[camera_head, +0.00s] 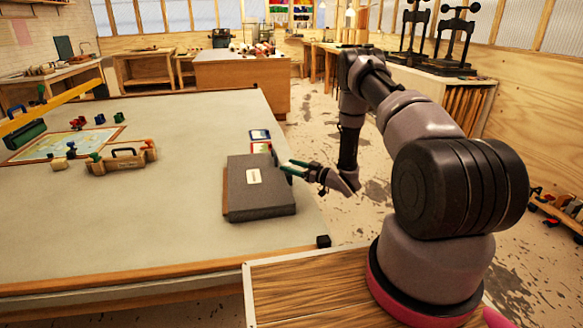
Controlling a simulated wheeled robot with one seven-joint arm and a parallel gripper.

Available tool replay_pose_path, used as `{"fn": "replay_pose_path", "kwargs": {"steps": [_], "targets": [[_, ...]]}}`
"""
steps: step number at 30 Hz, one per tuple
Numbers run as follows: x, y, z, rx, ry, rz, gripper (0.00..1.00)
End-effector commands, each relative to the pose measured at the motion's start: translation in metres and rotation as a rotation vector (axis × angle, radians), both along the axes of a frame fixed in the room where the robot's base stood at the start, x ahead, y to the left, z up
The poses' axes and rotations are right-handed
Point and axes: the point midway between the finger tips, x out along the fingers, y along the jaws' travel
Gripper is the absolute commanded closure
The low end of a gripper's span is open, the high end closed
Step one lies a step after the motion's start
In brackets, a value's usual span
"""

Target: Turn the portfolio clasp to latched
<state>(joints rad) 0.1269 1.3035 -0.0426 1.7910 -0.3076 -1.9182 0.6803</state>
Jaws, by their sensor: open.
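A dark grey portfolio (262,198) with a small pale label (253,176) lies flat near the right edge of the large table. Its clasp cannot be made out at this size; the right side of the portfolio is partly behind my gripper. My gripper (287,168) is open, with its green-dark fingers pointing left at the portfolio's upper right edge. I cannot tell whether the fingers touch the portfolio.
Small blue and red cards (260,141) lie just behind the portfolio. A tan toolbox-like case (122,157) and a framed map (66,143) are at the table's left. A black block (323,241) sits at the table's near right corner. The table's middle is clear.

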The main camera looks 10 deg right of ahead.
Motion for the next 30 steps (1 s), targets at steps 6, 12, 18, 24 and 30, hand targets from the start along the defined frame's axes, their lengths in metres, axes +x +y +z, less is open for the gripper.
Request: {"fn": "replay_pose_path", "kwargs": {"steps": [6,12,18,24,30], "targets": [[-0.0001,-0.0001,-0.0001,0.000,0.000,0.000,0.62],[-0.0002,-0.0002,-0.0001,0.000,0.000,0.000,1.00],[0.0002,-0.0011,-0.0002,0.001,0.001,0.020,1.00],[0.0020,-0.0032,-0.0002,0.001,-0.001,0.104,1.00],[0.0045,-0.0051,-0.0004,-0.001,-0.002,0.258,1.00]]}}
